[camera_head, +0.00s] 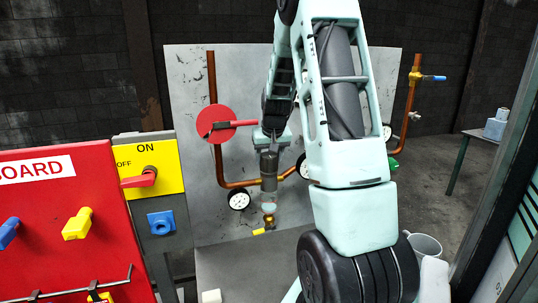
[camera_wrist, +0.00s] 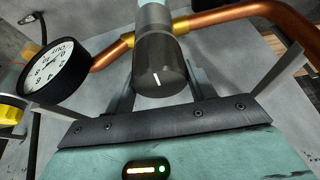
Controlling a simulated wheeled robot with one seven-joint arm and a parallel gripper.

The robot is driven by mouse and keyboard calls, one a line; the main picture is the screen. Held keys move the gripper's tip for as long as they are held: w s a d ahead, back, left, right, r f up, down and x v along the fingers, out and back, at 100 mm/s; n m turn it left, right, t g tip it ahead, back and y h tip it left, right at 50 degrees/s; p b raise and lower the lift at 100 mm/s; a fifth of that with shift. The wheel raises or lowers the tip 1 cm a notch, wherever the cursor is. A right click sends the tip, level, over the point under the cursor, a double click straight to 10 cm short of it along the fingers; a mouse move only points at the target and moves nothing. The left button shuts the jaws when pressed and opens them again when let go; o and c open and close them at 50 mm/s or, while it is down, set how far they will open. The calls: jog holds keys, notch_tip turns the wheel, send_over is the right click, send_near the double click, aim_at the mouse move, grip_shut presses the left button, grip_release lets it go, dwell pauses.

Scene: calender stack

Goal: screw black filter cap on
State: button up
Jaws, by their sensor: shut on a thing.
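The black filter cap (camera_wrist: 160,66) is a dark cylinder with a white line on its near end. In the wrist view my gripper (camera_wrist: 160,90) has a finger on each side of it and is shut on it. In the head view my gripper (camera_head: 268,148) is over the dark cap (camera_head: 268,164), above the filter on the copper pipe. The contact and the thread are hidden.
A white gauge (camera_wrist: 54,70) is close on the left, and a copper pipe (camera_wrist: 240,14) runs behind the cap. A red disc with a handle (camera_head: 213,122) stands left of my gripper. A yellow valve handle (camera_head: 262,231) is below. The red board (camera_head: 60,220) fills the left front.

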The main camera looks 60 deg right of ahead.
jog(key=shift+r, duration=0.1)
jog(key=shift+w+a+p, duration=0.1)
jog(key=shift+p, duration=0.3)
jog(key=shift+m+h+p, duration=0.3)
jog(key=shift+m+p, duration=0.1)
jog(key=shift+m, duration=0.3)
jog(key=shift+c, duration=0.8)
jog(key=shift+d+g, duration=0.2)
jog(key=shift+g, duration=0.1)
grip_shut()
jog(key=shift+d+m, duration=0.1)
jog(key=shift+m, duration=0.2)
jog(key=shift+p, duration=0.55)
